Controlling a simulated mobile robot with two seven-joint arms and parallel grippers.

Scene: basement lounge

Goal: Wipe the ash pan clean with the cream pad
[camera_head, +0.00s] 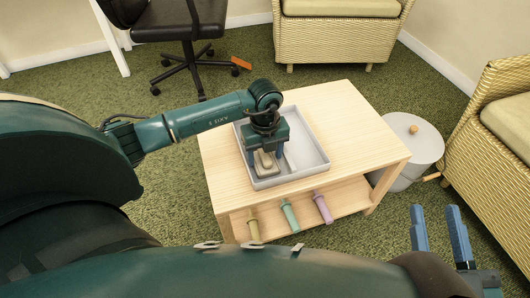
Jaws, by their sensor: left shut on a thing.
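The ash pan is a light grey rectangular tray (313,166) with low walls on the wooden table. My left gripper (266,157) points down into the left part of the pan. It is shut on the cream pad (265,164), which sits low inside the pan. I cannot tell whether the pad touches the pan floor. Part of the pan floor is hidden behind the gripper. My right gripper (438,236) is at the lower right, away from the table, its two blue fingers apart with nothing between them.
The light wooden table (350,125) has bare top around the pan. Its lower shelf holds a yellow-green (253,225), a mint (289,215) and a lilac (322,207) handled item. A grey lidded pot (415,150) stands right of the table. Wicker armchairs and an office chair (180,20) stand around.

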